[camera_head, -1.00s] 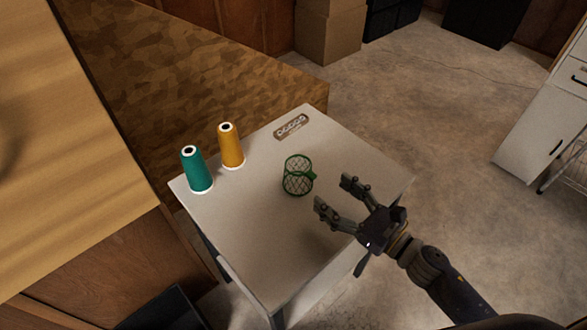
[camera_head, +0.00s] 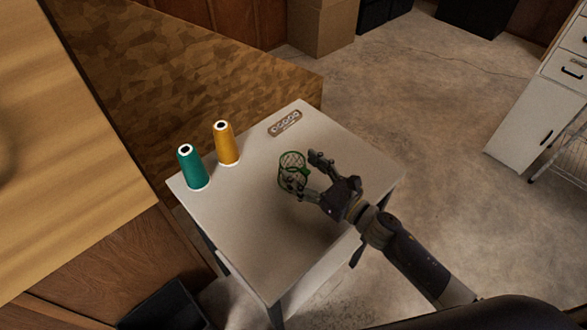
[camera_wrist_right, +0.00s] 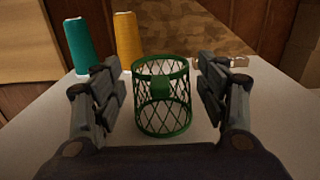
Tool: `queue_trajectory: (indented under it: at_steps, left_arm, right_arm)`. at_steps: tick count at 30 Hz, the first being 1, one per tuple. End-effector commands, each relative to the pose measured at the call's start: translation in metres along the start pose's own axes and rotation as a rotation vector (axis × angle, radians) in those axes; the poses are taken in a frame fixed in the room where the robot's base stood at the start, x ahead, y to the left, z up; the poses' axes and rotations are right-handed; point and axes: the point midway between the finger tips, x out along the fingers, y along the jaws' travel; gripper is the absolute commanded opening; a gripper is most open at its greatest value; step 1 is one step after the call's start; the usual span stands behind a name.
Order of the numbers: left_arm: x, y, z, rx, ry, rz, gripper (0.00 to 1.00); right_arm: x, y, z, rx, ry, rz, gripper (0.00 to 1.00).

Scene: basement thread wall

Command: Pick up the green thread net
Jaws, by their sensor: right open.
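The green thread net (camera_head: 287,178), a small open basket of green mesh, stands upright on the small pale table (camera_head: 250,235). My right gripper (camera_head: 304,178) is open at the net's right side in the head view and partly covers it. In the right wrist view the net (camera_wrist_right: 162,98) stands between the two spread fingers of the gripper (camera_wrist_right: 160,95), with a gap on each side. The fingers do not appear to touch it. My left gripper is not in view.
A teal thread cone (camera_head: 192,168) and a yellow thread cone (camera_head: 226,144) stand at the table's left edge. A flat strip with several round holes (camera_head: 285,123) lies at the back. The table front is clear. A white cabinet (camera_head: 530,110) stands far right.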

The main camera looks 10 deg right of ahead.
Motion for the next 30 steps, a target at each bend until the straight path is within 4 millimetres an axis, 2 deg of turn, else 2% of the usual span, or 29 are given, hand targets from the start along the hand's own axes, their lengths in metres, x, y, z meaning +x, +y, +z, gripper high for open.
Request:
queue_trajectory:
  at_steps: [2,6,20,26,29,30]
  left_arm:
    - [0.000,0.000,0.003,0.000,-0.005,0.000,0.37]
    - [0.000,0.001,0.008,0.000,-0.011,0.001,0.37]
    - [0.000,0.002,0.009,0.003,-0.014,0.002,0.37]
    - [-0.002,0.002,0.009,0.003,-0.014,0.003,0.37]
    - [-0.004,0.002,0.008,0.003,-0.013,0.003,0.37]
    - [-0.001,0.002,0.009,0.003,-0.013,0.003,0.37]
  right_arm:
    - [0.000,0.000,0.000,0.000,0.000,0.000,0.67]
    - [0.000,0.000,0.000,0.000,0.000,0.000,0.47]
    - [-0.001,0.000,0.004,-0.002,-0.001,0.001,0.44]
    - [-0.001,0.000,0.021,-0.005,-0.003,0.002,0.44]
    - [-0.001,-0.001,0.038,-0.007,-0.002,0.002,0.44]
    - [-0.005,0.007,0.035,0.000,0.002,0.004,0.44]
